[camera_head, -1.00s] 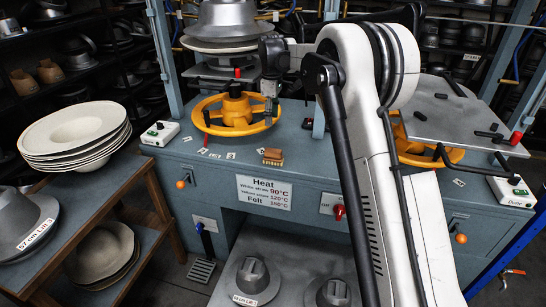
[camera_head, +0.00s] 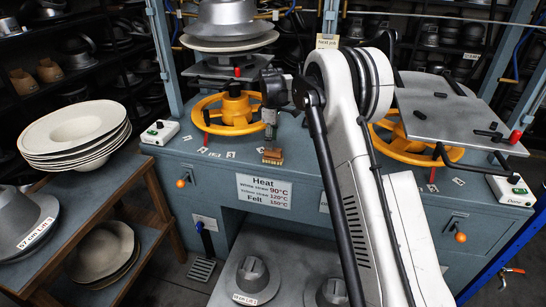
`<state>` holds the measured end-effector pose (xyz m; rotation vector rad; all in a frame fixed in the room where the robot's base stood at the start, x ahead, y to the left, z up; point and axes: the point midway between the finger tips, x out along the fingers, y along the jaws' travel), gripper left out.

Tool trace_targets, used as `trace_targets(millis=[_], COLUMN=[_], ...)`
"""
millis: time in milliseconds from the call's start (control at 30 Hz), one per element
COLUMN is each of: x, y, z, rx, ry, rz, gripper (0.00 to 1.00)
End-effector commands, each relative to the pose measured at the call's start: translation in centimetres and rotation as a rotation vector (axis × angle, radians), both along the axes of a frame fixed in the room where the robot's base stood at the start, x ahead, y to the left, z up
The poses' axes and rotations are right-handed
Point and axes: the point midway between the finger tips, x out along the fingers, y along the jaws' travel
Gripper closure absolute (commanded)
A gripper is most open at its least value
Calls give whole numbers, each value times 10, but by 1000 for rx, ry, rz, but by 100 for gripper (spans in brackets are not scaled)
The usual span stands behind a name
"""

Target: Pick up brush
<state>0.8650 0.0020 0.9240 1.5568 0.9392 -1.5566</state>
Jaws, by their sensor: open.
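The brush (camera_head: 272,156), a small block with a wooden-brown top and lighter bristles, lies on the blue-grey press bench near its front edge, above the Heat label. My gripper (camera_head: 269,132) is open and points down just behind and above the brush, apart from it. The gripper shows small, and its fingers are partly merged with the dark background. My white arm hides part of the bench to the right of the brush.
A yellow handwheel (camera_head: 229,113) stands close left of my gripper, under a metal hat press (camera_head: 228,22). Another yellow wheel (camera_head: 388,142) sits under a grey plate (camera_head: 459,105) on the right. White hat forms (camera_head: 75,135) are stacked at left. Small paper labels lie near the brush.

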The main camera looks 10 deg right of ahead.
Motion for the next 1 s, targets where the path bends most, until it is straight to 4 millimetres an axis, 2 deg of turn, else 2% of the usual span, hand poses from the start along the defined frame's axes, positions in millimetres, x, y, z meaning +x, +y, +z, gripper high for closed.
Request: trace_targets(millis=[200,300,600,900,1000], x=[-6,-6,-6,-6,-6], y=[-5,-4,-4,-4,-4], z=[-31,-39,-43,-43,-43], rx=[0,0,0,0,0], ry=[0,0,0,0,0], rz=[-1,0,0,0,0], gripper=[57,57,57,97,100])
